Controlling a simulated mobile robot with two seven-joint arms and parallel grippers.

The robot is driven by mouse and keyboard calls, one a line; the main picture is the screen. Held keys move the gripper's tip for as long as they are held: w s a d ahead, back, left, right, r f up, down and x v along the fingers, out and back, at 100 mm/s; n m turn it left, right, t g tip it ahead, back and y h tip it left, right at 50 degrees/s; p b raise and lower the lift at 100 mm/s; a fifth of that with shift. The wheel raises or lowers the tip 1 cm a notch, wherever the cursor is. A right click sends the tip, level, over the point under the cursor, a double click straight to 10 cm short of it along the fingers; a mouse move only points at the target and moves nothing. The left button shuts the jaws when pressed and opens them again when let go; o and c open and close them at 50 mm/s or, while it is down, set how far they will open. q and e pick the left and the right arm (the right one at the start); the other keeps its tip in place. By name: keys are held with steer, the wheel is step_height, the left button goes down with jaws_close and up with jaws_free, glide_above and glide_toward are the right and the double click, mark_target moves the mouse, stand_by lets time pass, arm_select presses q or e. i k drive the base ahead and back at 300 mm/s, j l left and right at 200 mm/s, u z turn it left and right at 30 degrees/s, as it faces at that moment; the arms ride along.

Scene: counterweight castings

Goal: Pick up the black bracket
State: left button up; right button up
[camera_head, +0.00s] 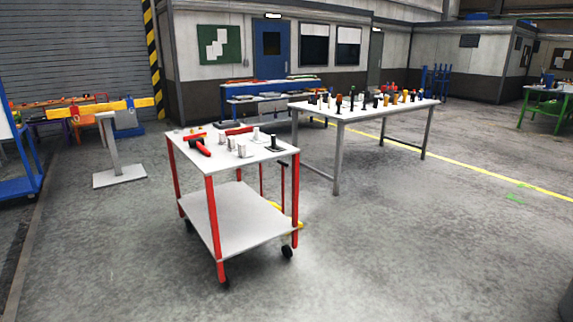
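A small black piece with a flat base and an upright part (274,144) stands at the right side of the top of a red-legged white cart (232,165). It looks like a black bracket, but it is small in view. Several dark upright pieces (338,103) also stand on the long white table (365,113) behind; I cannot tell whether any is a bracket. Neither of my grippers is in view.
The cart top also holds red pieces (202,148) and several pale upright pieces (241,149). A grey post on a flat base (107,150) stands left of the cart. The floor in front of the cart (400,260) is open.

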mark_target(275, 149)
steer(key=i+z, duration=0.3)
steer(key=i, duration=1.6)
steer(key=i+l+u, duration=0.15)
steer(key=i+u, duration=0.3)
steer(key=i, duration=0.15)
steer(key=i+l+u, duration=0.4)
steer(key=i, duration=0.2)
steer(key=i+l+u, duration=0.45)
steer(key=i+l, duration=0.05)
